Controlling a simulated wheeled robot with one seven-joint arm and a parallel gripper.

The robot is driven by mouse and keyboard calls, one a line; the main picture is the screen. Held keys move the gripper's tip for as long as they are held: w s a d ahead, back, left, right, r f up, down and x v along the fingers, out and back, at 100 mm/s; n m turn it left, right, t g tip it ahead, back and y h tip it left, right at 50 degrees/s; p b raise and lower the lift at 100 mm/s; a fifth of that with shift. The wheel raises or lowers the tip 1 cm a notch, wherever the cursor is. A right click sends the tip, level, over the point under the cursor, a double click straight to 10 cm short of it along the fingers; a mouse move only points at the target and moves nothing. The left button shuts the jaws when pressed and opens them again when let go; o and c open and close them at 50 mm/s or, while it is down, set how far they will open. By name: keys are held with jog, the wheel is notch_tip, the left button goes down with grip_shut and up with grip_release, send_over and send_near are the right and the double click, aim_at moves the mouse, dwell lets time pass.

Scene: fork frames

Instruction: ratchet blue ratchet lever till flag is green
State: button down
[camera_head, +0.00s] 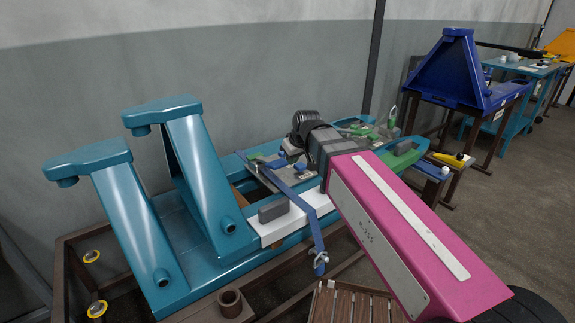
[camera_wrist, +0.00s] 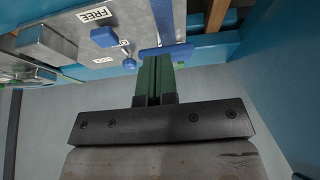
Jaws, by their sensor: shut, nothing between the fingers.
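My gripper (camera_wrist: 154,60) is shut and empty, its narrow green fingers pressed together. In the wrist view its tips are right at a blue crosspiece (camera_wrist: 178,50) joined to a long blue strip (camera_wrist: 163,18); I cannot tell whether they touch. A blue block (camera_wrist: 104,37) sits beside a "FREE" label (camera_wrist: 95,14), with a small blue knob (camera_wrist: 129,63) near it. In the head view a long blue bar (camera_head: 293,198) slopes across the teal bench; which blue part is the ratchet lever is unclear. My fingertips are hidden there behind my arm. I cannot pick out the flag with certainty.
Two tall teal brackets (camera_head: 192,165) rise at the left of the bench. A grey block (camera_head: 273,210) lies on a white plate (camera_head: 290,226). A wooden slatted crate (camera_head: 350,304) stands low in front. A blue triangular stand (camera_head: 449,68) is farther back right.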

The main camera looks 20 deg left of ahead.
jog(key=shift+v, duration=1.05)
jog(key=shift+s+d+f, duration=0.15)
